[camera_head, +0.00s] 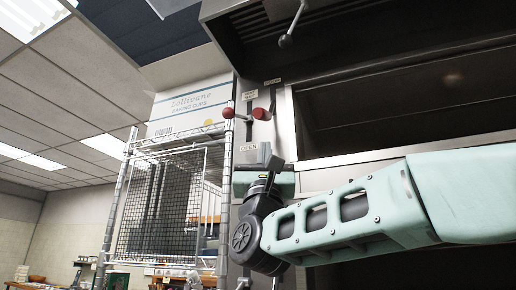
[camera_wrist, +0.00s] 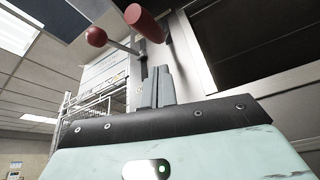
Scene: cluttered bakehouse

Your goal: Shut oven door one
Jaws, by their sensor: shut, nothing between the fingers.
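The oven front (camera_head: 320,172) fills the right of the head view, with a wide dark opening or glass panel (camera_head: 410,105) in a metal frame. I cannot tell which, nor whether a door there is open. A lever with a red ball knob (camera_head: 228,113) and a red cylindrical grip (camera_head: 262,113) stick out at the oven's left edge. Both show larger in the wrist view, ball knob (camera_wrist: 96,37) and grip (camera_wrist: 146,22). My gripper (camera_head: 264,150) is shut and empty, fingers pointing up, below the red grip; it also shows in the wrist view (camera_wrist: 157,72).
A wire rack (camera_head: 165,200) stands left of the oven, close to my gripper, with a white box (camera_head: 187,103) on top. An "OPEN" label (camera_head: 248,147) is on the oven's edge. A grey lever (camera_head: 290,35) hangs at the top.

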